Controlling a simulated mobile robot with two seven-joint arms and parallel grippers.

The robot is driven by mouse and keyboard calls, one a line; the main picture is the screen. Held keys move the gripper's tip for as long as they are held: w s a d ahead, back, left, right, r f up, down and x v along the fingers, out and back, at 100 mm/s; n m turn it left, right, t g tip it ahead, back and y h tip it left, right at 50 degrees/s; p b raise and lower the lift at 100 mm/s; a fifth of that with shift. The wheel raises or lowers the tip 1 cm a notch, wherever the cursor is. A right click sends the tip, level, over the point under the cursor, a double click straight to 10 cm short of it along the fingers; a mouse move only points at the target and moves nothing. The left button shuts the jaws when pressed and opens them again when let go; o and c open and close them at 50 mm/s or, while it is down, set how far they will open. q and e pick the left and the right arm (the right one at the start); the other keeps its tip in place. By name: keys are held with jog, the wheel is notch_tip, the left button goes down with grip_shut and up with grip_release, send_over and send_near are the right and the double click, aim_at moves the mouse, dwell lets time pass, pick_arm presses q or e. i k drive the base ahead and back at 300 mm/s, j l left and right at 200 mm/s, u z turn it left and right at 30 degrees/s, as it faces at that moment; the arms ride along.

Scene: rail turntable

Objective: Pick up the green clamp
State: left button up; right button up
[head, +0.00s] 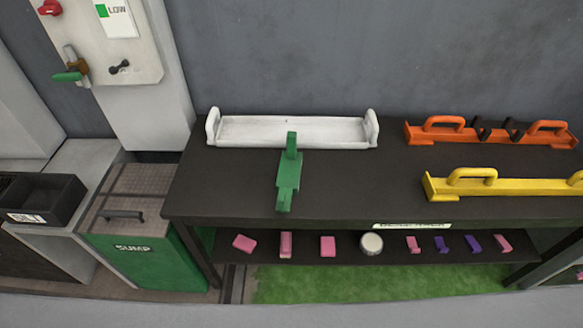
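The green clamp (288,182) lies on the dark bench top (340,196), left of the bench's middle. Its upper end stands in front of the white tray's front edge and its lower end points toward the bench's front edge. Nothing holds it. Neither of my grippers shows in the head view.
A white tray (290,144) with end handles sits behind the clamp. Orange (470,136) and yellow (510,187) handled bars lie at right. Pink blocks, purple pieces and a round tin (371,243) sit on the lower shelf. A green SUMP box (150,262) stands left.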

aim_at(289, 174)
jog(key=l+u, duration=0.1)
jog(key=l, duration=1.8)
